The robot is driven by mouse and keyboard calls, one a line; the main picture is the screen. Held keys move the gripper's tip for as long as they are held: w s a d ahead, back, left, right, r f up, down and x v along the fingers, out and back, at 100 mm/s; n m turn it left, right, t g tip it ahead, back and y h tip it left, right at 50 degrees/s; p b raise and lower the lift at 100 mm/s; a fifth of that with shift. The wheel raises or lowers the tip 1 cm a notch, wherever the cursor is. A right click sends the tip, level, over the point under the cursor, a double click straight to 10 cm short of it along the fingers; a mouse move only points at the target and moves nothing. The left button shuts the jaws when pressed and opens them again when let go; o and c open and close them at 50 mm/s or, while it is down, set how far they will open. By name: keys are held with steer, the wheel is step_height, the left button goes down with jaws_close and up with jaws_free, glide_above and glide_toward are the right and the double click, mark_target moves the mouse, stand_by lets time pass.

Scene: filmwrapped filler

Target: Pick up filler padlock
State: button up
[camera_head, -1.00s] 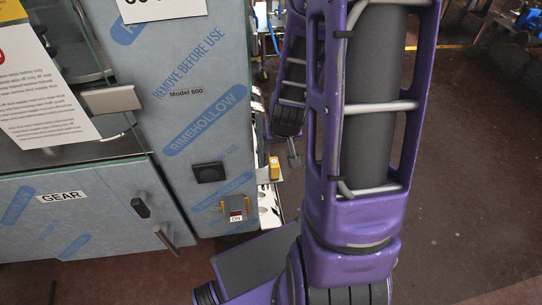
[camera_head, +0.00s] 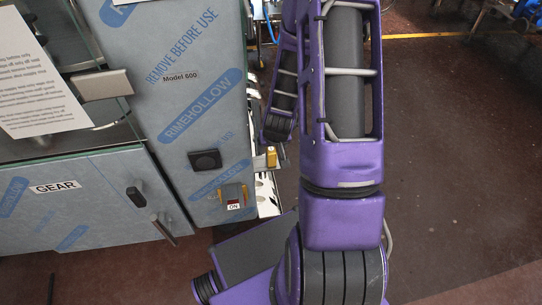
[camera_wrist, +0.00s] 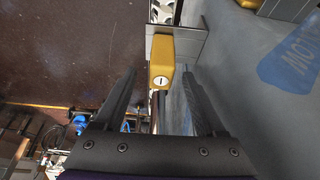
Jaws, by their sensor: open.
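The filler padlock is a small yellow block with a round keyhole face. It hangs at a metal bracket on the right edge of the cabinet in the head view (camera_head: 271,157). My gripper (camera_wrist: 160,74) is open, with one dark finger on each side of the padlock's line and a gap to each. I cannot tell whether the padlock is between the fingertips or just beyond them. In the head view my arm hides the gripper.
The film-wrapped cabinet (camera_head: 185,100) stands close on the left, and its wall runs near my right finger in the wrist view. A yellow-framed ON switch (camera_head: 233,196) and a black square knob (camera_head: 205,160) sit on its face. Open brown floor (camera_head: 450,150) lies to the right.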

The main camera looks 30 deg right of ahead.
steer(key=shift+x, duration=2.5)
jaws_close()
